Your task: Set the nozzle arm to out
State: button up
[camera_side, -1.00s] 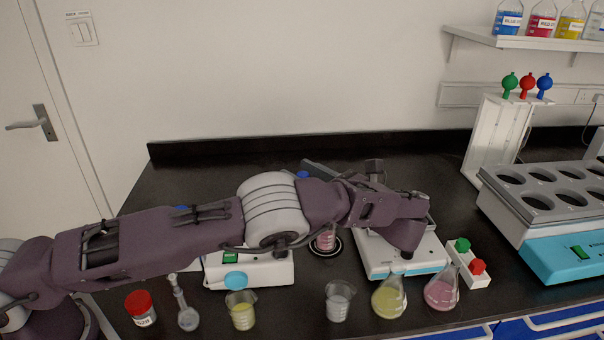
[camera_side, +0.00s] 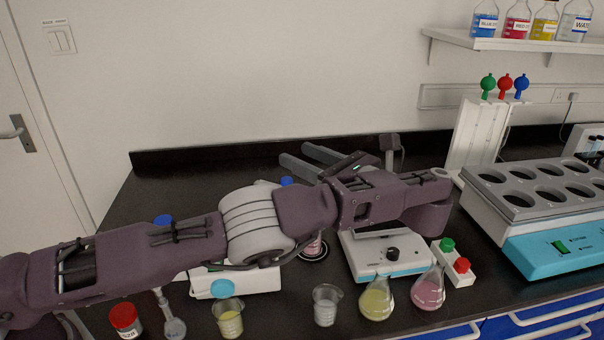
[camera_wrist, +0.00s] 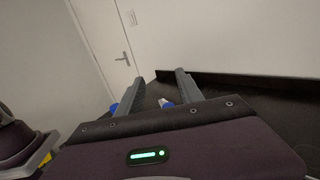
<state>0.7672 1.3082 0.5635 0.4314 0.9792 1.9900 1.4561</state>
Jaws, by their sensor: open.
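My gripper (camera_side: 296,154) is open and empty, its two long grey fingers pointing back and left above the bench. In the wrist view the fingers of my gripper (camera_wrist: 159,76) stand wide apart, with a small blue-and-white thing (camera_wrist: 166,103) seen between and below them. A blue top (camera_side: 286,181) shows just under the fingers in the side view. A white device (camera_side: 250,280) with a light-blue round part (camera_side: 223,289) is mostly hidden behind my arm. I cannot make out a nozzle arm or its setting in either view.
A beaker (camera_side: 326,305), a yellow flask (camera_side: 377,299), a pink flask (camera_side: 428,288), a yellow beaker (camera_side: 229,318) and a red-lidded jar (camera_side: 125,317) line the front. A white hotplate (camera_side: 383,262) stands under my wrist. A holed block (camera_side: 540,187) is at right.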

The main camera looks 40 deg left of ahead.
jog(key=shift+r, duration=0.1)
jog(key=shift+c, duration=0.4)
jog(key=shift+s, duration=0.15)
jog(key=c, duration=0.4)
jog(key=s+f, duration=0.1)
jog(key=s+f+t+y, duration=0.1)
jog(key=s, duration=0.1)
jog(key=shift+m, duration=0.3)
grip_shut()
jog(key=m+t+h, duration=1.1)
jog(key=t+h, duration=0.1)
jog(key=t, duration=0.1)
send_near(285, 185)
jog(key=x, duration=0.7)
